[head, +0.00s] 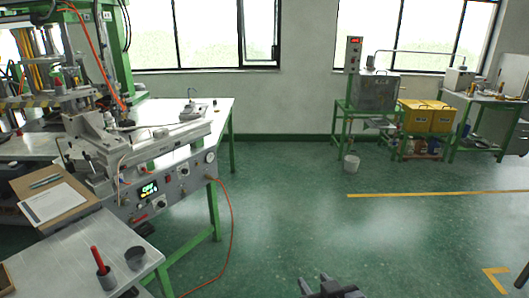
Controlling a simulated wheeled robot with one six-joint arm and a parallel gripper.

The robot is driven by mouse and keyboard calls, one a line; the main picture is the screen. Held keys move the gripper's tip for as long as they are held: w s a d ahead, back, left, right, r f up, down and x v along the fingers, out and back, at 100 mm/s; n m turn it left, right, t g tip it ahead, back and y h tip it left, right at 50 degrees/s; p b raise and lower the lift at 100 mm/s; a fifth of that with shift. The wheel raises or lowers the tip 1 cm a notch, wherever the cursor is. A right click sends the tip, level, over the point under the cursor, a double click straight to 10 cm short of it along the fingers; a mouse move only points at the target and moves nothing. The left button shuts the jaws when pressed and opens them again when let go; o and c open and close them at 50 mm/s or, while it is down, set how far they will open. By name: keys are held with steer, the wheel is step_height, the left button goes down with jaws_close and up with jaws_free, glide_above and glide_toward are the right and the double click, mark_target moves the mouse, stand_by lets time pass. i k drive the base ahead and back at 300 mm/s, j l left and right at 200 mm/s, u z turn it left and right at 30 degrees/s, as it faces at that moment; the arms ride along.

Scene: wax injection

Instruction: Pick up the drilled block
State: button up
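I cannot make out a drilled block anywhere in the head view. My gripper (314,281) shows at the bottom edge, right of the middle, cut off by the frame. Its two dark fingertips stand apart with nothing seen between them. It is over open floor, to the right of the tables.
A wax injection machine (150,185) stands on a green-legged table at left. A clipboard (55,203), a red-handled tool in a dark cup (105,279) and another dark cup (135,258) are nearby.

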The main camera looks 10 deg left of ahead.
mark_target(159, 133)
steer(key=i+u, duration=0.15)
steer(key=i, duration=0.4)
steer(key=i+l+u, duration=0.15)
steer(key=i, duration=0.4)
steer(key=i+u, duration=0.15)
steer(key=i, duration=0.4)
steer(key=i+j+u, duration=0.35)
steer(key=i, duration=0.25)
steer(key=i+u, duration=0.35)
steer(key=i, duration=0.25)
steer(key=i+l+u, duration=0.15)
steer(key=i+u, duration=0.25)
steer(key=i, duration=0.6)
steer(key=j+z, duration=0.05)
